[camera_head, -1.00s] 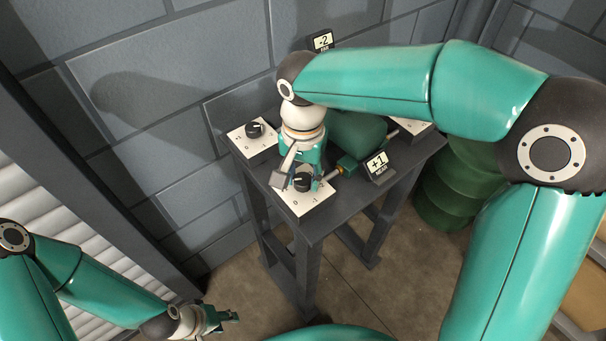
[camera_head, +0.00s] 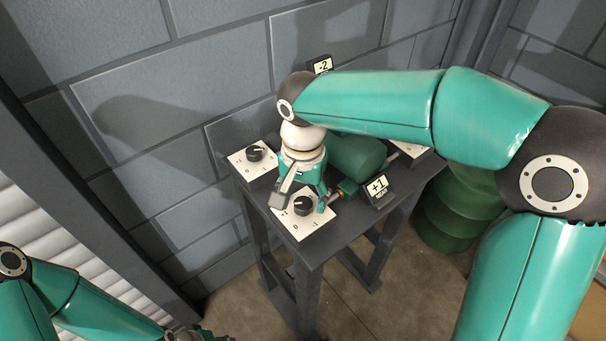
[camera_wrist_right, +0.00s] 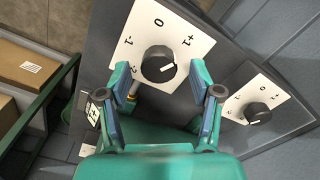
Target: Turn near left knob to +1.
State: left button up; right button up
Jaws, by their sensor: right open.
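The near left knob (camera_head: 303,206) is black and round on a white dial plate (camera_head: 299,225) at the table's near corner. In the right wrist view the same knob (camera_wrist_right: 158,64) shows a white pointer mark aimed right and slightly up, a little below the +1 mark. My right gripper (camera_head: 299,199) is open. In its wrist view its fingertips (camera_wrist_right: 159,76) stand on either side of the knob, with gaps showing. My left gripper (camera_head: 205,336) is at the bottom edge, mostly cut off; its jaws cannot be made out.
A small "+1" sign (camera_head: 378,188) stands on the table near the knob, and a "-2" sign (camera_head: 321,65) farther back. Another knob (camera_head: 255,153) is at the far left. A dark green rounded housing (camera_head: 357,157) sits mid-table. A green drum (camera_head: 447,212) stands at right.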

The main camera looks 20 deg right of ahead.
aim_at(304, 202)
notch_tip(304, 202, up, 11)
dwell(0.4)
jog(key=shift+s, duration=0.1)
dwell(0.3)
